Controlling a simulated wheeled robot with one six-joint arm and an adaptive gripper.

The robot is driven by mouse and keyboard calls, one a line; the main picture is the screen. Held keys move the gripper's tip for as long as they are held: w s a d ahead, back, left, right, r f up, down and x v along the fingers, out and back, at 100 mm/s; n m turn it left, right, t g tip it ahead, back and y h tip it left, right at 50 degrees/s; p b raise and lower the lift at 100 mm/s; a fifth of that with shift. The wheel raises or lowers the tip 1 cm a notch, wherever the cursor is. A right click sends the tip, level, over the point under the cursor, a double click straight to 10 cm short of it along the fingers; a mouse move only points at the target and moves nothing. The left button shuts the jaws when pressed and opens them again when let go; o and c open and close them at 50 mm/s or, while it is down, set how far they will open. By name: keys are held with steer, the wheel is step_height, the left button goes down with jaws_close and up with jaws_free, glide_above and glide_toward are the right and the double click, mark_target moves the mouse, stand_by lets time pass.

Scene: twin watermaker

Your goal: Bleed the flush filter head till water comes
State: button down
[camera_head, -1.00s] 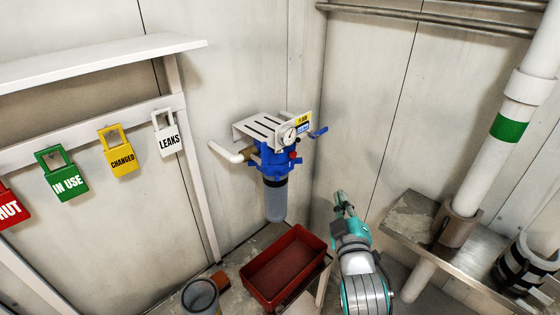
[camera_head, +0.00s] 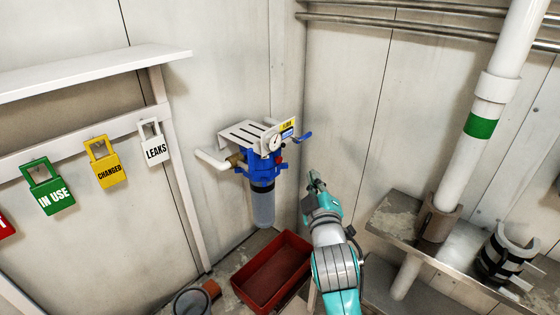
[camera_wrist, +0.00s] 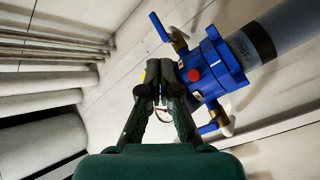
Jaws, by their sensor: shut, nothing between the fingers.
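The flush filter head (camera_head: 262,164) is blue and mounted on the wall under a white slotted bracket (camera_head: 246,133), with a clear bowl (camera_head: 263,207) hanging below. A small red button (camera_head: 280,159) sits on its right side; the wrist view shows the red button (camera_wrist: 193,75) on the blue head (camera_wrist: 222,62). A round gauge (camera_head: 275,143) is at the bracket's front. In the wrist view my gripper (camera_wrist: 160,76) appears just left of the red button. No water shows.
A red tray (camera_head: 272,270) lies below the filter, beside a grey cup (camera_head: 190,302). Tags hang on the left rail, including LEAKS (camera_head: 155,150). A metal shelf (camera_head: 398,222) and a white pipe (camera_head: 470,150) stand right. Free room lies between filter and pipe.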

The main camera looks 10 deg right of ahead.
steer(key=w+a, duration=0.4)
steer(key=w, duration=0.2)
steer(key=shift+a, duration=0.15)
steer(key=shift+w+a, duration=0.1)
stand_by(1.4)
steer(key=shift+w+a, duration=0.15)
steer(key=shift+w, duration=0.1)
steer(key=shift+w+a, duration=0.3)
steer(key=shift+w, duration=0.05)
stand_by(0.9)
stand_by(0.4)
steer(key=shift+s+d, duration=0.55)
steer(key=shift+s, duration=0.15)
steer(key=shift+s+d, duration=0.75)
steer(key=shift+s, duration=0.3)
steer(key=shift+s+d, duration=0.7)
steer(key=shift+s, duration=0.3)
